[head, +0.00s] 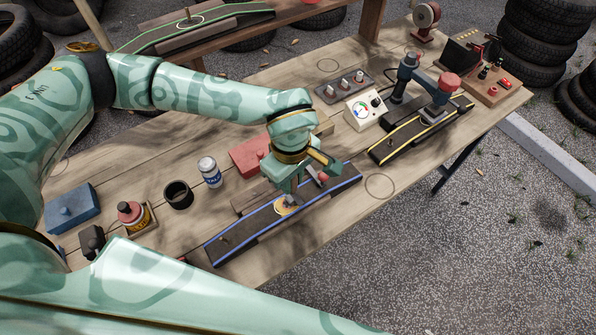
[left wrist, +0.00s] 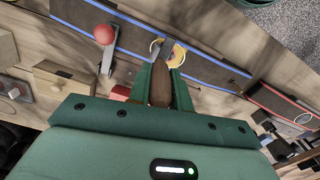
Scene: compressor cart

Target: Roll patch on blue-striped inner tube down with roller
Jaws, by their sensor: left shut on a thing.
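The blue-striped inner tube (head: 240,238) lies flat and black across the front of the bench; it also shows in the left wrist view (left wrist: 215,73). A round yellow-edged patch (head: 284,208) sits near its middle and also shows in the left wrist view (left wrist: 178,55). My left gripper (head: 306,178) is over the tube, shut on the brown handle of the roller (left wrist: 160,92). The roller's head is at the patch; whether it presses on it I cannot tell. A red-knobbed lever (left wrist: 104,36) stands at the tube beside the patch. My right gripper is not in view.
A yellow-striped tube (head: 390,150) under a clamp lies to the right, beside a white gauge box (head: 364,110). A white-blue can (head: 210,172), black cup (head: 178,194), and blue box (head: 71,208) stand left. A red-striped tube (left wrist: 285,105) shows in the left wrist view.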

